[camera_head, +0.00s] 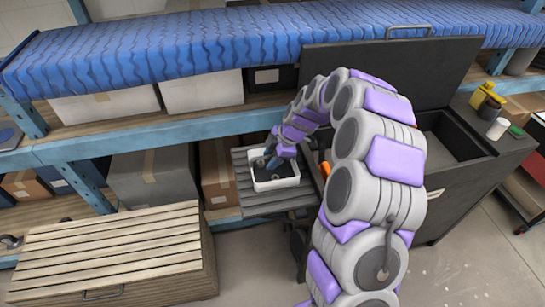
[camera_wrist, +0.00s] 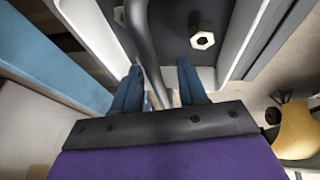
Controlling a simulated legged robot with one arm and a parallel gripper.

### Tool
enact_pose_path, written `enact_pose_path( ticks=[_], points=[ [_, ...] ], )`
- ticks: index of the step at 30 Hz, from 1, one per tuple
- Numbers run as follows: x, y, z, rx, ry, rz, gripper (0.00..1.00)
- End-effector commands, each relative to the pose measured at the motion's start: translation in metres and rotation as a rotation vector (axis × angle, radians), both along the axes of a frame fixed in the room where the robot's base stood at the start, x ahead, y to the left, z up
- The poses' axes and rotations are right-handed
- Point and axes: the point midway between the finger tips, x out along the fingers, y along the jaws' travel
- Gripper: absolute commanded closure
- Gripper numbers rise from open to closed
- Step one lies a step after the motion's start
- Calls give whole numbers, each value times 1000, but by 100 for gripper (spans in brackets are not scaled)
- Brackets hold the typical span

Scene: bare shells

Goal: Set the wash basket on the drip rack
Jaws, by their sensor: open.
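The wash basket (camera_head: 277,185), a small white bin with a dark inside, appears to sit on the grey slatted drip rack (camera_head: 243,183) in the head view. In the wrist view, the basket's white wall (camera_wrist: 237,40) and a hex nut (camera_wrist: 202,40) on its dark floor show. My gripper (camera_head: 271,163) is at the basket, its blue fingers pointing down into it. In the wrist view my gripper (camera_wrist: 158,84) is open, with a curved grey bar, apparently the basket's handle, passing between the fingers. I cannot tell whether they touch it.
A dark open-lidded washer cabinet (camera_head: 462,140) stands right of the rack, with yellow bottles (camera_head: 487,98) and a white cup (camera_head: 497,128) on its edge. A blue-framed shelf (camera_head: 150,137) with boxes runs behind. A slatted wooden crate (camera_head: 115,255) stands at left.

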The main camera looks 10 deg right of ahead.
Motion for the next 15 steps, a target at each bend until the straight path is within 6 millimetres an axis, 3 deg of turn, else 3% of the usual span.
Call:
enact_pose_path(
  ticks=[5, 15],
  points=[
    [-1, -4, 7, 1, -1, -1, 58],
    [-12, -28, 65, 1, -1, -1, 58]
  ],
)
